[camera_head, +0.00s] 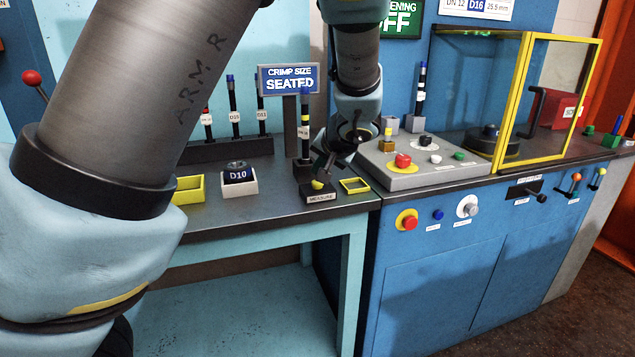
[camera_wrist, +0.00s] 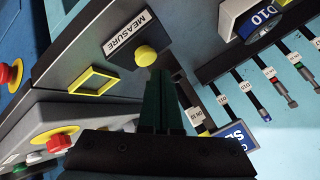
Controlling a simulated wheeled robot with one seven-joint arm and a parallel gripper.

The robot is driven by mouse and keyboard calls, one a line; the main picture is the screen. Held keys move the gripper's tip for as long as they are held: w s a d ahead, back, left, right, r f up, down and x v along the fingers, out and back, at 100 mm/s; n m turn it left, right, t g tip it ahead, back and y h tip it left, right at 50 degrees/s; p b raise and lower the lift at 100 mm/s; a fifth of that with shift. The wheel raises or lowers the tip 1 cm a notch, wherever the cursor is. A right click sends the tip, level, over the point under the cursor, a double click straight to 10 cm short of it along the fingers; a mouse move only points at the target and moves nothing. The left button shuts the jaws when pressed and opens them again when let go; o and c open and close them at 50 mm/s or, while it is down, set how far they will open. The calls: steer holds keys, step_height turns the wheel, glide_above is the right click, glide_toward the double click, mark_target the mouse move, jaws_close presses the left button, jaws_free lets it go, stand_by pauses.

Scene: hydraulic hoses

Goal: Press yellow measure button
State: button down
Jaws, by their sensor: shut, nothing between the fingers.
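The yellow measure button (camera_head: 317,185) is a round dome on a dark block with a white "MEASURE" label (camera_head: 320,197), near the front edge of the bench. In the wrist view the yellow button (camera_wrist: 145,56) sits beside the same label (camera_wrist: 126,33). My gripper (camera_wrist: 160,76) is shut and empty, with its dark green fingers pointing at the button and their tips very close to its edge. I cannot tell whether they touch it. In the head view my gripper (camera_head: 328,172) is small and dark, just above the button.
A yellow square frame (camera_head: 355,185) lies right of the button. A D10 block (camera_head: 238,178) and a yellow tray (camera_head: 189,190) stand left. A dark upright post (camera_head: 304,130) stands close behind. A grey control box with a red button (camera_head: 403,160) is at right.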

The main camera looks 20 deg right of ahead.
mark_target(318, 184)
steer(key=shift+f+b, duration=0.9)
steer(key=shift+b, duration=0.6)
stand_by(1.2)
steer(key=shift+r, duration=0.2)
steer(key=shift+r+p, duration=0.4)
steer(key=shift+r, duration=0.3)
steer(key=shift+r, duration=0.1)
steer(key=shift+r+p, duration=1.4)
steer(key=shift+r, duration=1.05)
steer(key=shift+a+f, duration=0.1)
